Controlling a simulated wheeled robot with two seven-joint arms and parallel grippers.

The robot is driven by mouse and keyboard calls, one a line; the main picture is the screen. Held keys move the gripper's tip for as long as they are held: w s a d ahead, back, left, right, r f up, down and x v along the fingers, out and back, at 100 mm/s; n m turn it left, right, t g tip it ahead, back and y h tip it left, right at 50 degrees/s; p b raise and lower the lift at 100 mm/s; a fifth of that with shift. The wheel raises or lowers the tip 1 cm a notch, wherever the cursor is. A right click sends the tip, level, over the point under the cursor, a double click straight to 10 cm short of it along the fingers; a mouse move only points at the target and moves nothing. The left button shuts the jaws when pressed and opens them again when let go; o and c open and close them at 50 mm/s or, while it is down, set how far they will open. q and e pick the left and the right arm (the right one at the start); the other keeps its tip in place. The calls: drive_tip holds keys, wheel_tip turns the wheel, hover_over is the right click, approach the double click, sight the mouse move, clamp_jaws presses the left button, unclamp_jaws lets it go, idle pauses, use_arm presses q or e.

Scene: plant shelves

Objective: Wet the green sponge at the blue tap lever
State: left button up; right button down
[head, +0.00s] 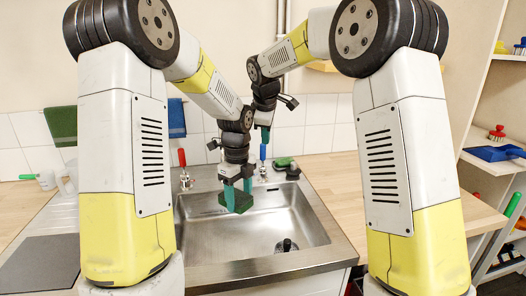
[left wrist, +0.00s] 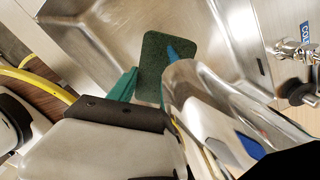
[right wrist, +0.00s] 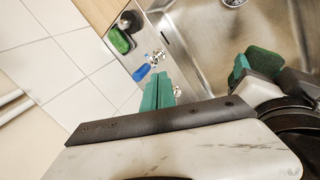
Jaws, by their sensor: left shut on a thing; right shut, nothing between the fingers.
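The green sponge (head: 240,204) hangs over the sink's left part, gripped by my left gripper (head: 238,192). It shows dark green between the green fingers in the left wrist view (left wrist: 166,62), and beside the left gripper in the right wrist view (right wrist: 265,61). The blue tap lever (head: 263,152) stands upright at the sink's back rim; it also shows in the right wrist view (right wrist: 141,72). My right gripper (head: 265,136) is shut and empty, its fingertips just above the lever in the head view. I cannot tell whether they touch it. No water is visible.
A red tap lever (head: 182,158) stands at the back left of the steel sink (head: 270,232). A green item (head: 283,161) and a dark round item (head: 293,172) lie right of the blue lever. Wooden counter (head: 340,190) extends right. Shelves stand at far right.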

sight(262, 152)
drive_tip(key=w+a+f+n, duration=0.1)
drive_tip(key=w+f, duration=0.6)
drive_tip(key=f, duration=0.1)
drive_tip(key=shift+w+a+f+n, duration=0.2)
drive_tip(key=shift+a+n, duration=0.05)
drive_tip(key=shift+n, duration=0.15)
idle(0.3)
drive_tip(key=shift+w+a+r, duration=0.15)
drive_tip(key=shift+w, duration=0.5)
drive_tip(key=shift+s, duration=0.15)
